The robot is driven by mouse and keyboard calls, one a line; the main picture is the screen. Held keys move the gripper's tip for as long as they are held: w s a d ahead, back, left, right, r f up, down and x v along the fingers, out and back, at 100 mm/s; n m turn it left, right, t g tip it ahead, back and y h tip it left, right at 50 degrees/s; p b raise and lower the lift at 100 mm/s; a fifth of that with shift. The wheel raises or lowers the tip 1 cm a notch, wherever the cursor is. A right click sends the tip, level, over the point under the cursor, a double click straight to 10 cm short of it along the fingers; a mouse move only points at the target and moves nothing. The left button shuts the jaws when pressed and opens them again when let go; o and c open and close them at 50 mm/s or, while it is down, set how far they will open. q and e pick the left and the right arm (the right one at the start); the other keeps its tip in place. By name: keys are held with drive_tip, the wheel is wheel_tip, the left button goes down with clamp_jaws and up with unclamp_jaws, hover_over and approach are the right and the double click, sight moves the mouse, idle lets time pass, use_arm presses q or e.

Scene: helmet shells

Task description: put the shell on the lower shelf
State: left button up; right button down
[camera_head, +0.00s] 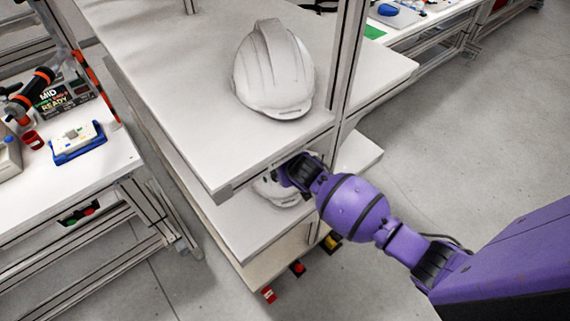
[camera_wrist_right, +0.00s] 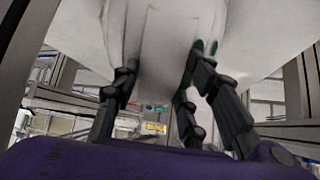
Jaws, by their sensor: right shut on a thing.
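A white helmet shell (camera_head: 280,194) is at the lower shelf (camera_head: 240,228), partly hidden under the edge of the upper shelf and behind my gripper. My right gripper (camera_head: 287,176) is shut on this shell, reaching in from the right between the two shelves. In the right wrist view the gripper's black fingers (camera_wrist_right: 162,80) are around a ridge of the white shell (camera_wrist_right: 150,38). I cannot tell whether the shell rests on the lower shelf or hangs just above it. My left gripper is not in view.
Another white helmet (camera_head: 273,72) stands on the upper shelf (camera_head: 160,60). A metal post (camera_head: 347,65) rises close to my right arm. A workbench (camera_head: 115,165) with a blue-and-white tray (camera_head: 77,142) and a red cup (camera_head: 32,139) is at left. Open floor lies at right.

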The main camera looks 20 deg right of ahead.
drive_tip(key=shift+w+a+f, duration=0.1)
drive_tip(key=c, duration=1)
unclamp_jaws()
drive_tip(key=shift+c, duration=0.2)
drive_tip(key=shift+s+r, duration=0.2)
drive_tip(key=shift+r, duration=0.2)
drive_tip(key=v, duration=0.3)
drive_tip(key=shift+p, duration=0.35)
drive_tip(key=s+f, duration=0.3)
drive_tip(key=s, duration=1)
drive_tip(key=s+f, duration=0.3)
drive_tip(key=s, duration=1.1)
drive_tip(key=s+f, duration=0.3)
drive_tip(key=s, duration=1.1)
drive_tip(key=shift+d+f+n+g, duration=0.35)
drive_tip(key=shift+d+n+g, duration=0.05)
drive_tip(key=shift+d, duration=0.05)
